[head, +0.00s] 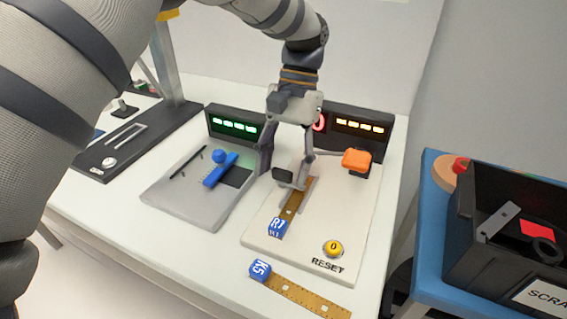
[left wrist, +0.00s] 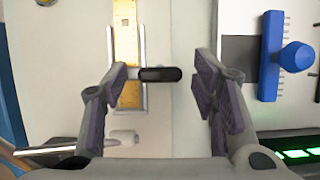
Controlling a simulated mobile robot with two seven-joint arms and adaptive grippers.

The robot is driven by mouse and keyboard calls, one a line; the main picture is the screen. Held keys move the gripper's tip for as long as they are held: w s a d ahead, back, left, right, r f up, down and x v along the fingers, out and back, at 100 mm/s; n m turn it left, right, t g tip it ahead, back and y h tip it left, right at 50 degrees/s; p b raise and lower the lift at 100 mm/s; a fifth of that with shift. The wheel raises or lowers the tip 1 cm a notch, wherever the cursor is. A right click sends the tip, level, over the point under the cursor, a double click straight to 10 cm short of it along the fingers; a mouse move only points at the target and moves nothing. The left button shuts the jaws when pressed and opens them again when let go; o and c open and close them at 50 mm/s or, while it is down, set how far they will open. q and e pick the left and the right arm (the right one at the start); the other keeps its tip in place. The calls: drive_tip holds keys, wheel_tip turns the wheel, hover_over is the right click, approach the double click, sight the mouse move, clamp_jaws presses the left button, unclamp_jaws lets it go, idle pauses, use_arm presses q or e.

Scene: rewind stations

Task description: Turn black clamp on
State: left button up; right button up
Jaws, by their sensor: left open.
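The black clamp (left wrist: 160,74) shows in the left wrist view as a dark rounded grip at the end of a short bar that reaches across the yellow strip (left wrist: 126,45). In the head view the clamp (head: 283,175) is the dark piece beside the strip (head: 292,205) on the cream board. My left gripper (head: 286,166) is open over the board. Its two fingers (left wrist: 164,88) stand on either side of the black grip, with a gap on both sides in the wrist view. My right gripper is not in view.
The cream board (head: 262,222) also carries an orange knob (head: 357,160) and a yellow RESET button (head: 333,247). A grey board with a blue handle (head: 220,170) lies to the left. A loose strip tagged K5 (head: 300,294) lies in front. A black scrap bin (head: 470,255) stands right.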

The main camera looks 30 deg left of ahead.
use_arm(q)
drive_tip(key=v, duration=1.2)
